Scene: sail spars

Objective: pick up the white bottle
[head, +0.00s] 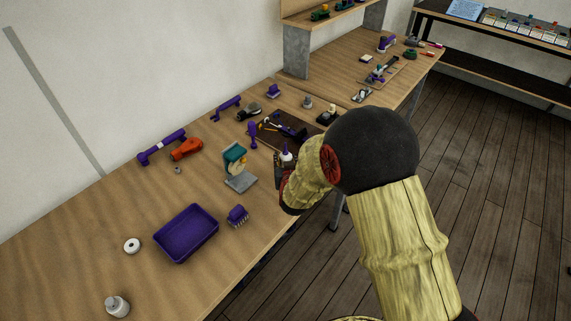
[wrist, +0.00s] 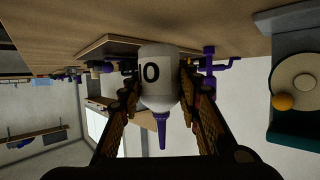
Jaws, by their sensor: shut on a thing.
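The white bottle (wrist: 158,72) has a purple nozzle and black marks like "10". It fills the middle of the wrist view, between the two fingers of my gripper (wrist: 159,84), which is shut on its sides. The wrist view is upside down, with the nozzle pointing down in the picture. In the head view the white bottle's top and purple tip (head: 286,154) show just above my gripper (head: 284,172), near the bench's front edge. My arm hides part of the gripper there. I cannot tell whether the bottle's base touches the bench.
A dark tray with tools (head: 275,137) lies behind the gripper. A teal and grey device (head: 238,180) stands to its left.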

